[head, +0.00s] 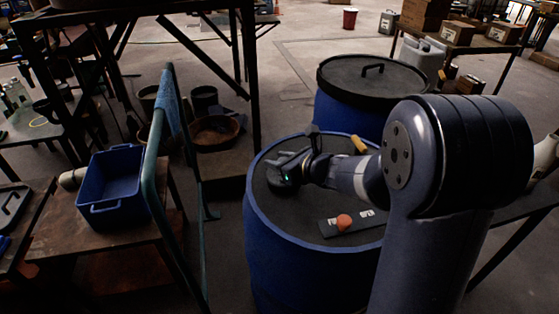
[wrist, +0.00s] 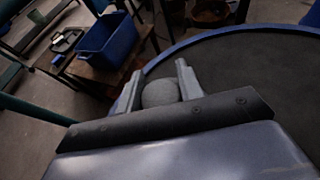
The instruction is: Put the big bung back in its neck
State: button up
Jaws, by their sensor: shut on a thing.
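My gripper (wrist: 158,82) is shut on a grey rounded bung (wrist: 160,94), which shows between the two fingers in the wrist view. In the head view my gripper (head: 283,176) is over the left part of the dark top of the near blue vat (head: 262,235). The bung's lower part is hidden, and I cannot tell whether it touches the vat top. A dark strip (head: 331,229) with pale labels and an orange-red round piece (head: 344,222) lies on the vat top, to the right of my gripper. I cannot make out the neck.
A second blue vat with a dark, handled lid (head: 371,76) stands behind. A yellow piece (head: 359,144) shows beside my arm. A green rail (head: 150,180) and a bench with a blue bin (head: 112,186) stand to the left. Open floor lies beyond.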

jog(key=shift+f, duration=0.3)
jog(key=o, duration=1)
jog(key=shift+r, duration=0.1)
jog(key=shift+r+p, duration=0.4)
jog(key=shift+r, duration=0.05)
jog(key=shift+s+d+r, duration=0.1)
jog(key=shift+d+r, duration=0.1)
jog(key=shift+r, duration=0.1)
jog(key=p+v, duration=0.1)
jog(key=v, duration=1)
jog(key=shift+s+d+p, duration=0.15)
jog(key=shift+s+p, duration=0.1)
jog(key=shift+p, duration=0.1)
